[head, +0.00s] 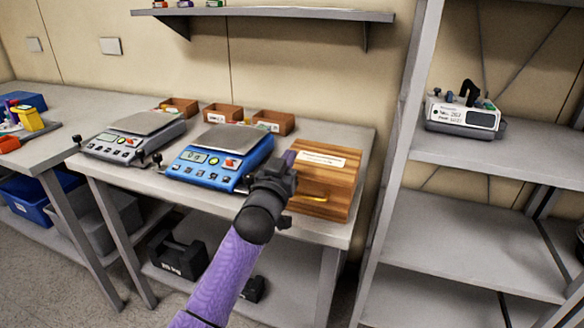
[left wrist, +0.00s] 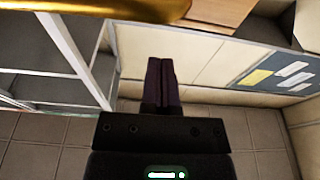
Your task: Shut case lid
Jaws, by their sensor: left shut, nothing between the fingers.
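The left wrist view shows the closed fingers (left wrist: 161,72), with blurred golden metal close at the top. My right gripper is out of view.
A blue scale (head: 218,157) stands just left of my gripper, and a grey scale (head: 134,135) further left. Several small wooden bins (head: 273,122) line the back of the table. A grey shelf rack (head: 465,160) stands right of the case, holding a pump (head: 463,117).

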